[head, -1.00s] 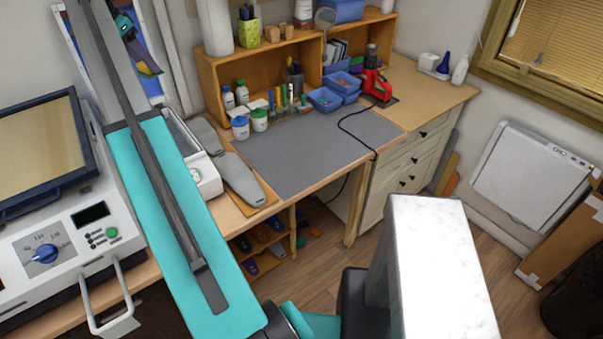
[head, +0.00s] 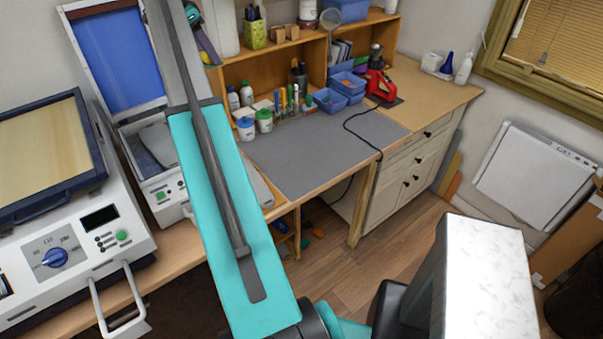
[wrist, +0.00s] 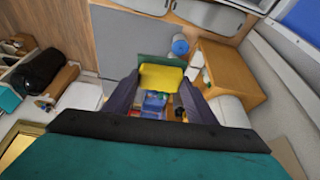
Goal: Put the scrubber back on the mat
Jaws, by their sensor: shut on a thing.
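The scrubber (wrist: 161,77), a yellow block with a green edge, shows in the wrist view between the two dark fingers of my gripper (wrist: 161,84). My gripper is shut on it and holds it up in the air. My arm stands to the left of the mat.
Bottles, pens and blue bins (head: 328,100) line the mat's back edge, below a wooden shelf (head: 262,75). A red tool (head: 377,85) stands at the back right, its black cord crossing the mat's right part. A white press (head: 70,230) stands at left.

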